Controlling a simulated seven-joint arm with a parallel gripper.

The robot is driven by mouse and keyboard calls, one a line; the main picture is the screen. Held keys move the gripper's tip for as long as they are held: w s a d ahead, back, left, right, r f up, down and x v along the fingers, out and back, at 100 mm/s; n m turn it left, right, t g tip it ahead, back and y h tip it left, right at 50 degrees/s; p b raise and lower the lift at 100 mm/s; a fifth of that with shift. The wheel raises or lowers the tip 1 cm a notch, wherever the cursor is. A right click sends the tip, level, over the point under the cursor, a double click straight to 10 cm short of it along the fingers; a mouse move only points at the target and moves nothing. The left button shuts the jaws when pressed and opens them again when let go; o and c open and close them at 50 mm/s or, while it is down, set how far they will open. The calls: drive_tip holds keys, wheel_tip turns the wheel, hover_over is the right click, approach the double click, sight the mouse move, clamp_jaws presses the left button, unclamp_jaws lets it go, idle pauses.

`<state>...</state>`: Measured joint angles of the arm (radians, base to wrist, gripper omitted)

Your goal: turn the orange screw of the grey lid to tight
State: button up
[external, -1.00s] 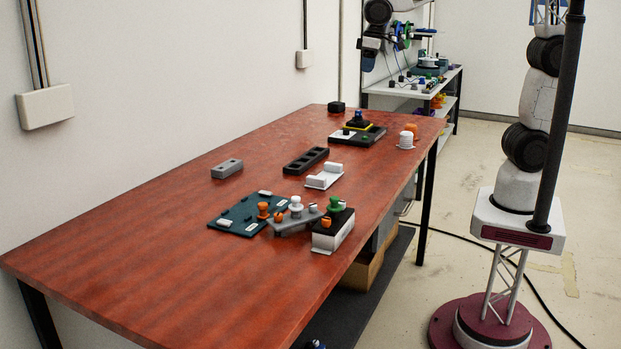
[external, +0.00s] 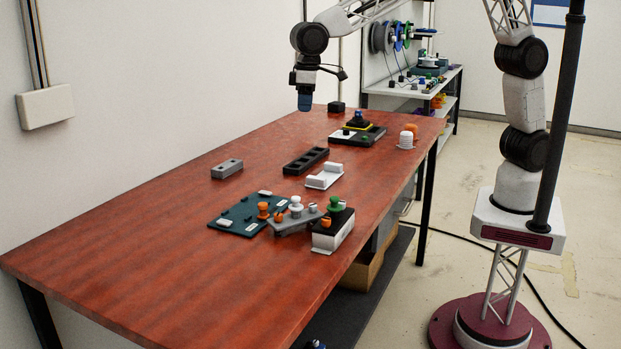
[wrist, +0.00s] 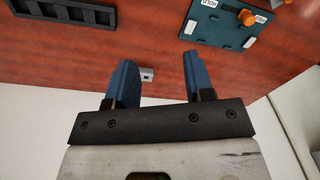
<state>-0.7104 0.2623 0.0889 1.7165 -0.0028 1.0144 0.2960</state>
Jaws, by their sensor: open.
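The grey lid (external: 292,226) lies near the table's right edge, beside and partly over the teal board. A white knob (external: 295,203) stands on it, with a small orange screw (external: 278,216) at its left end. Another orange knob (external: 263,209) stands on the teal board (external: 238,222). The board also shows in the wrist view (wrist: 213,28) with an orange knob (wrist: 247,17); the lid is not clearly seen there. My gripper (external: 304,103) is open and empty, high above the far left part of the table. Its blue fingers (wrist: 158,60) are spread apart in the wrist view.
A black-and-white box (external: 333,233) with green and orange knobs stands right of the lid. A white holder (external: 324,177), a black slotted tray (external: 306,160) and a grey block (external: 227,169) lie behind. The table's near left is clear.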

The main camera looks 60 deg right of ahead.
drive_tip(key=s+a+f+n, duration=0.1)
drive_tip(key=a+f, duration=0.2)
drive_tip(key=a, duration=0.5)
drive_tip(key=s+a+f, duration=0.1)
drive_tip(key=a+f, duration=0.2)
drive_tip(key=a, duration=0.4)
hover_over(278, 214)
drive_tip(key=shift+n, duration=0.4)
wheel_tip(278, 214, down, 7)
drive_tip(key=shift+r, duration=0.1)
drive_tip(key=shift+f, duration=3.9)
drive_tip(key=shift+c, duration=0.5)
